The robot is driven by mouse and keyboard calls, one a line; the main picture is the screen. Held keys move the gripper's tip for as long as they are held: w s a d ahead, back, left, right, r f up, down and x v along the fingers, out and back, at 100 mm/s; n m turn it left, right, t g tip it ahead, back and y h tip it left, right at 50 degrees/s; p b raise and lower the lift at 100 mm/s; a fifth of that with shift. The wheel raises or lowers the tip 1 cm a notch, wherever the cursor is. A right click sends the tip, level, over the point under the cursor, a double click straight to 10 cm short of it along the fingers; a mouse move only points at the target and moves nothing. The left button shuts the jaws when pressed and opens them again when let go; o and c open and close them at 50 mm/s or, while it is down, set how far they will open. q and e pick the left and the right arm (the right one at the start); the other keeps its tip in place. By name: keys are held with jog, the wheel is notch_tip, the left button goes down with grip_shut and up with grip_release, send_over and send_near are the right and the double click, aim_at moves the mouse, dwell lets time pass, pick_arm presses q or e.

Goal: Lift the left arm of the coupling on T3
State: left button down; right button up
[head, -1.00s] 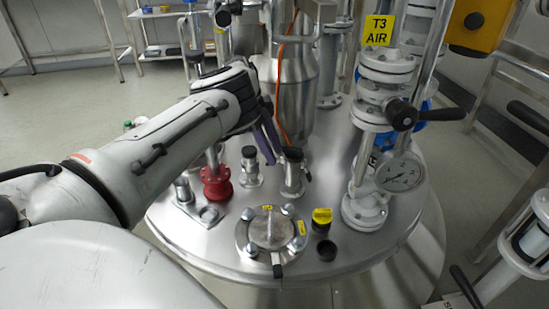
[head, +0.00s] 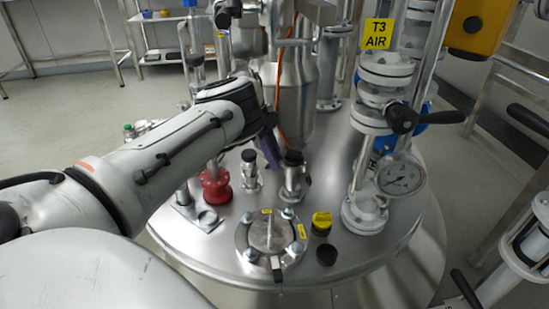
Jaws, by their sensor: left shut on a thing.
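The T3 vessel top (head: 330,255) is a round steel lid with several fittings. The coupling (head: 292,178) is a short steel fitting with a black top, standing near the lid's middle. Its black right arm (head: 307,176) hangs at its right side. My left gripper (head: 272,160), with purple fingers, reaches in from the left and is shut at the coupling's left side. The left arm of the coupling is hidden behind the fingers. A yellow "T3 AIR" sign (head: 377,34) hangs on the pipework behind. My right gripper is not in view.
Beside the gripper stand another black-topped fitting (head: 250,168) and a red flanged fitting (head: 215,186). A bolted round hatch (head: 270,234) and a yellow-topped cap (head: 321,222) lie in front. A gauge (head: 400,174) and valve pipework rise at right. An orange hose (head: 280,75) hangs behind.

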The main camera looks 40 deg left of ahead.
pick_arm(q)
jog(key=shift+d+r+y+p, duration=0.1)
jog(key=shift+r+y+p, duration=0.1)
jog(key=shift+y+p, duration=0.2)
jog(key=shift+w+d+r+g+y+p, duration=0.1)
jog(key=shift+r+g+y+p, duration=0.1)
jog(key=shift+g+y+p, duration=0.6)
jog(key=y+b, duration=0.1)
jog(key=y, duration=0.1)
jog(key=shift+d+y, duration=0.15)
jog(key=shift+y, duration=0.15)
jog(key=shift+w+r+g+y+b, duration=0.1)
jog(key=shift+r+g+y+b, duration=0.05)
jog(key=shift+g+y+b, duration=0.3)
jog(key=shift+d+r+g+y, duration=0.1)
jog(key=shift+r+g+y, duration=0.15)
jog(key=shift+y, duration=0.4)
pick_arm(e)
jog(key=shift+w+d, duration=0.1)
jog(key=shift+f, duration=0.15)
pick_arm(q)
jog(key=c, duration=1.7)
grip_release()
pick_arm(e)
jog(key=shift+s+f, duration=0.2)
jog(key=shift+s, duration=0.1)
